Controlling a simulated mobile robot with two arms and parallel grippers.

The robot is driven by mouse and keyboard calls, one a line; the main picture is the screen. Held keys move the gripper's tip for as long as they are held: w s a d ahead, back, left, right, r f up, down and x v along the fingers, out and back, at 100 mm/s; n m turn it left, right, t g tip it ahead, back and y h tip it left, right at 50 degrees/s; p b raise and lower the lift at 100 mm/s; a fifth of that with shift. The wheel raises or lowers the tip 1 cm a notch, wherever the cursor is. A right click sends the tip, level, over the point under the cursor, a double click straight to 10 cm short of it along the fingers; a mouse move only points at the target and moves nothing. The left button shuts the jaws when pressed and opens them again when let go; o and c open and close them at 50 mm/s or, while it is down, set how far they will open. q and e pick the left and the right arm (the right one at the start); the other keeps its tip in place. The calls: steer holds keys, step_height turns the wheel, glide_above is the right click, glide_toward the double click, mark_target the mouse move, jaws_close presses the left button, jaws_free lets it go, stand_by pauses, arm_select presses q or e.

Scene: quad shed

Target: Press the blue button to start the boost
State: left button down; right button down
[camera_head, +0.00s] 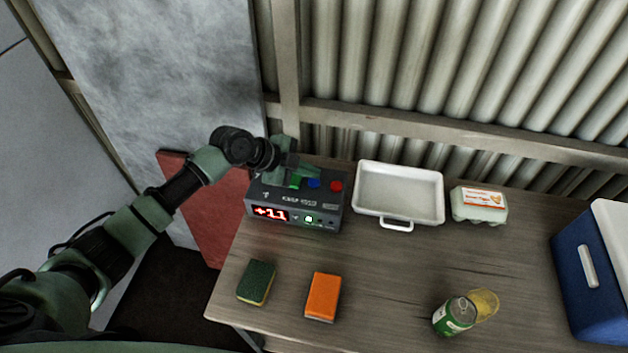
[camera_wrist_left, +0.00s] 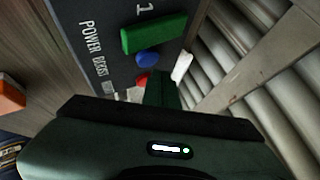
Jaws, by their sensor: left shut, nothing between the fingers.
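The dark control box (camera_head: 292,217) stands at the back left of the table with a red display reading +1.1. Its top carries a green button (camera_head: 294,182), the round blue button (camera_head: 313,184) and a red button (camera_head: 336,186). The left wrist view shows the green bar-shaped button (camera_wrist_left: 155,33), the blue button (camera_wrist_left: 148,59) and part of the red button (camera_wrist_left: 141,79). My left gripper (camera_head: 298,173) is shut and empty, at the box's rear edge near the green and blue buttons; its fingers (camera_wrist_left: 162,88) show in the wrist view. I cannot tell whether they touch the box. My right gripper is out of view.
A white tray (camera_head: 398,223) and an egg carton (camera_head: 480,205) stand right of the box. A blue cooler (camera_head: 572,270) is at right. The table's middle is free.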

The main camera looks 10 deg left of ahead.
mark_target(310, 183)
arm_select(q)
steer(key=shift+f, duration=0.15)
steer(key=shift+f+b, duration=0.3)
steer(key=shift+b, duration=0.15)
steer(key=shift+f+b, duration=0.5)
stand_by(0.6)
stand_by(0.4)
steer(key=shift+r+p, duration=0.6)
steer(key=shift+r, duration=0.3)
steer(key=shift+r+p, duration=1.8)
steer(key=shift+r, duration=0.75)
steer(key=shift+s+f, duration=0.1)
steer(key=shift+f, duration=0.05)
